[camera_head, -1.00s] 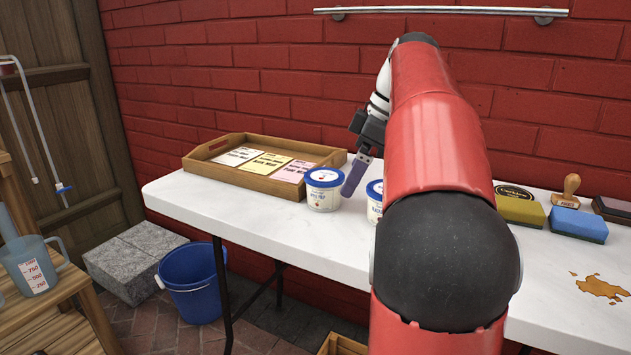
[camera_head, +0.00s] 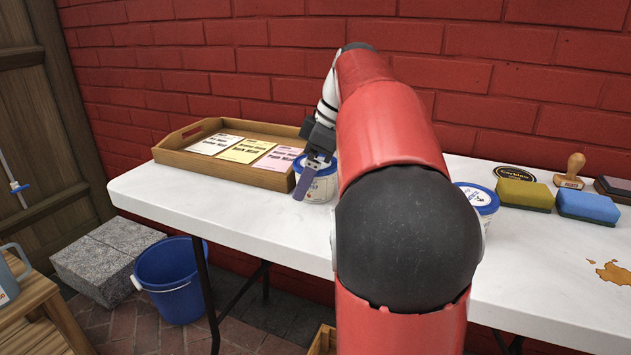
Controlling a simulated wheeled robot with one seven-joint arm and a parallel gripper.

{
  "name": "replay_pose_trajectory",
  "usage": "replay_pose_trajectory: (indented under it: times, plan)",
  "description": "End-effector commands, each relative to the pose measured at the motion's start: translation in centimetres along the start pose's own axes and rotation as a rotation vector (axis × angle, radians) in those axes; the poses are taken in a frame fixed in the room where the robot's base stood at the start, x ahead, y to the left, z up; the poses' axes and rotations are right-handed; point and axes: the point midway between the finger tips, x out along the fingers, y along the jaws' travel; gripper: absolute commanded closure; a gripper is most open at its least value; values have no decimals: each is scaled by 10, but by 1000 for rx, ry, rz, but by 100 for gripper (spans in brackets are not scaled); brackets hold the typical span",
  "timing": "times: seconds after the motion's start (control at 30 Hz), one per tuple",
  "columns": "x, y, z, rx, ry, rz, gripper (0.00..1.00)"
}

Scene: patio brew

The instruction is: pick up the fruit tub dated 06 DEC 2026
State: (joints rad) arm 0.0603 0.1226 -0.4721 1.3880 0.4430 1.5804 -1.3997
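A white fruit tub with a blue lid (camera_head: 325,187) stands on the white table just right of the wooden tray. My gripper (camera_head: 304,180) is at this tub, with a grey finger in front of its left side. The other finger does not show clearly, so I cannot tell its opening or whether it touches the tub. A second white tub with a blue lid (camera_head: 481,200) stands right of my red arm, which partly covers it. No date is readable on either tub. My arm hides the table between them.
The wooden tray (camera_head: 172,156) holds several printed cards. Yellow (camera_head: 524,195) and blue (camera_head: 588,207) sponges, a wooden stamp (camera_head: 571,172) and a brown spill (camera_head: 613,273) are at the right. A blue bucket (camera_head: 172,279) stands on the floor. The table's front left is clear.

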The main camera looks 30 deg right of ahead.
Motion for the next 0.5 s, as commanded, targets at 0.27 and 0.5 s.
replay_pose_trajectory:
  times: [0.27,0.5]
  plan:
    - [2,0,0,0,0,1,3]
    - [2,0,0,0,1,1,34]
